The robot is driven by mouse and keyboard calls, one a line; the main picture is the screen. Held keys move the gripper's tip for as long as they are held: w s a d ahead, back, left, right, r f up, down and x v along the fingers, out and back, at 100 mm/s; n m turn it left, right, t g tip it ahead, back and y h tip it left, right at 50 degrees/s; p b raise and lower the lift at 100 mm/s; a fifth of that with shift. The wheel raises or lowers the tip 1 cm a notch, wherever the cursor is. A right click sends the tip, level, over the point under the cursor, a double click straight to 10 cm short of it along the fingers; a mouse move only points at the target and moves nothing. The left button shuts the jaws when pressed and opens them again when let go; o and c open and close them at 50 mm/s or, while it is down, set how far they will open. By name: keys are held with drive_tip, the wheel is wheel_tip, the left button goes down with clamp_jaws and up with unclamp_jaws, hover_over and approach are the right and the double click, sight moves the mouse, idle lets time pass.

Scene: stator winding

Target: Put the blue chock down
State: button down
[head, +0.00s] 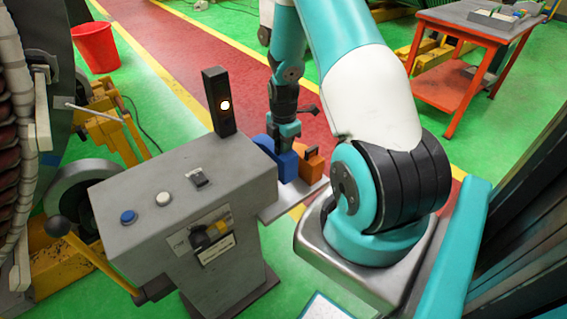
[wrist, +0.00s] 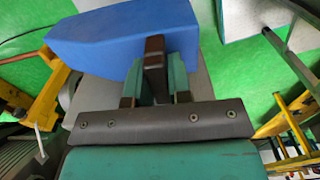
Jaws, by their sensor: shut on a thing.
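The blue chock (head: 287,162) is at my gripper (head: 284,132), beside the grey console's right side, over a small light-coloured shelf (head: 272,208). In the wrist view the blue chock (wrist: 115,35) fills the upper left, and my gripper's fingers (wrist: 155,72) are shut on its near part. I cannot tell whether the chock's underside touches the shelf. An orange chock-like block (head: 313,166) stands just right of the blue chock on the same shelf.
The grey console (head: 185,200) has a blue button, a white button and a lit dark post (head: 219,101). A lever with a dark knob (head: 58,226) is at its left. A red bucket (head: 95,46) and red cart (head: 465,50) stand farther off.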

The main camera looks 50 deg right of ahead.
wheel_tip(320, 180, down, 9)
drive_tip(key=shift+d+r+p, duration=0.1)
drive_tip(key=shift+r+p, duration=0.05)
drive_tip(key=shift+p, duration=0.2)
drive_tip(key=c, duration=1)
unclamp_jaws()
drive_tip(key=shift+c, duration=0.2)
